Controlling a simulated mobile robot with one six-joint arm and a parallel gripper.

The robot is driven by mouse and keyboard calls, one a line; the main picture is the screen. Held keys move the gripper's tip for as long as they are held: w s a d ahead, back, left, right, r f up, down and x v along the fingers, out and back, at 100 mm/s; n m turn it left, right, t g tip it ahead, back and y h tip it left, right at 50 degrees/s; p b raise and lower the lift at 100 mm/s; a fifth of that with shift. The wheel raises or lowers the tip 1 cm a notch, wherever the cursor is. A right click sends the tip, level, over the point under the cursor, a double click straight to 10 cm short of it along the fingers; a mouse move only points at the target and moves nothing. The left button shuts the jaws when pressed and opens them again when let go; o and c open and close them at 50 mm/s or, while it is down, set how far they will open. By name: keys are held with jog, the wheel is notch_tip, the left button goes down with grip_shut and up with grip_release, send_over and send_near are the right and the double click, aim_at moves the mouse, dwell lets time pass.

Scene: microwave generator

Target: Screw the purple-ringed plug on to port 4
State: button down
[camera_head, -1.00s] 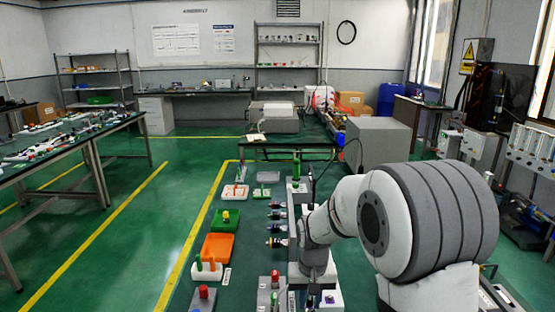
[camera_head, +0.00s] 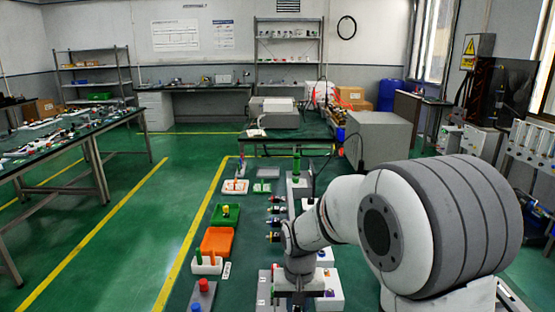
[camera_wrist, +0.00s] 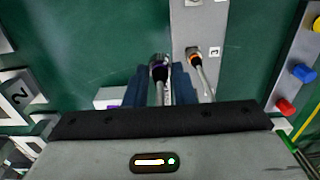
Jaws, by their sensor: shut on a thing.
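In the wrist view, my gripper (camera_wrist: 161,88) has its two blue fingers closed around a dark plug (camera_wrist: 158,70) with a purplish ring. A pale cable runs from the plug back between the fingers. Beyond the fingers is a grey block (camera_wrist: 188,20) with a label 3 and an orange-ringed plug (camera_wrist: 195,54) beside that label. No label 4 can be read, so I cannot tell which port is port 4. In the head view my gripper (camera_head: 298,290) is low over the bench, and the held plug cannot be made out.
White number blocks, one marked 2 (camera_wrist: 18,95), lie at the left of the wrist view. A grey strip with blue (camera_wrist: 304,73) and red (camera_wrist: 285,107) knobs stands at the right. In the head view an orange tray (camera_head: 217,241) and a green tray (camera_head: 225,215) lie left of the arm.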

jog(key=shift+s+a+f, duration=0.15)
jog(key=shift+s+a, duration=1.15)
jog(key=shift+s, duration=0.2)
jog(key=shift+s+a, duration=0.1)
jog(key=s+a, duration=0.1)
jog(key=s+a+b, duration=0.1)
jog(key=s, duration=0.1)
jog(key=shift+s+a+f, duration=0.15)
jog(key=shift+a+f, duration=0.05)
jog(key=shift+a, duration=0.15)
jog(key=shift+f+b, duration=2.15)
jog(key=shift+f, duration=0.8)
jog(key=shift+f+b, duration=0.35)
jog(key=shift+f, duration=0.15)
jog(key=c, duration=1.1)
grip_release()
jog(key=shift+c, duration=0.2)
